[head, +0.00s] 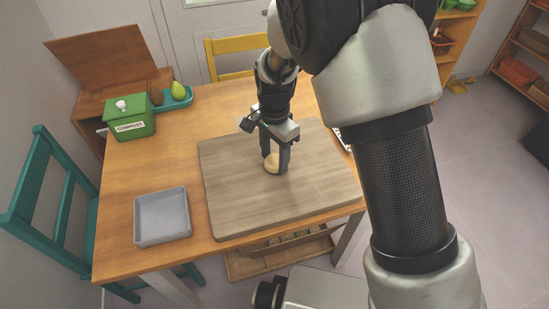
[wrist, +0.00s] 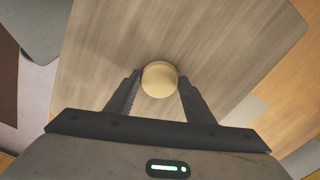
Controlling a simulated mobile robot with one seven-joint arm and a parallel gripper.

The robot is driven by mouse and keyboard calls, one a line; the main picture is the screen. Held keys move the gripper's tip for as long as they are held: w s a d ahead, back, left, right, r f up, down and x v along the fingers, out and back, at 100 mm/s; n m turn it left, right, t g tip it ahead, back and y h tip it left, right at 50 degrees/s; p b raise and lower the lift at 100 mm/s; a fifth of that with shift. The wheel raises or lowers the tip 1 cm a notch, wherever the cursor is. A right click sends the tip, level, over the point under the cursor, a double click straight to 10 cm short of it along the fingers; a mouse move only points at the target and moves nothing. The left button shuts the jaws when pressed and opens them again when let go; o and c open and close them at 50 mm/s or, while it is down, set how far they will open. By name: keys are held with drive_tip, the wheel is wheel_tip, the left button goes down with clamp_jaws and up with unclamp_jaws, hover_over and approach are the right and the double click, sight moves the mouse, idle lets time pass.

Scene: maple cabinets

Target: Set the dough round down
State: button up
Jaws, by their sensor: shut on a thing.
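The dough round (head: 271,163) is a small pale tan disc over the middle of the wooden board (head: 230,200) in the head view. It also shows in the wrist view (wrist: 159,79), between the tips of the two dark fingers. My gripper (head: 276,168) points down and is shut on the dough round. The dough round is at or just above the board's surface; I cannot tell whether it touches. One finger hides part of it in the head view.
A grey tray (head: 162,216) sits left of the board. A green compost bin (head: 130,119) and a teal dish (head: 176,97) with a pear (head: 178,89) stand at the back left. Chairs flank the table. The board around my gripper is bare.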

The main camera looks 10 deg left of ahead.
drive_tip(key=shift+f, duration=0.1)
drive_tip(key=shift+f, duration=0.15)
drive_tip(key=o, duration=1)
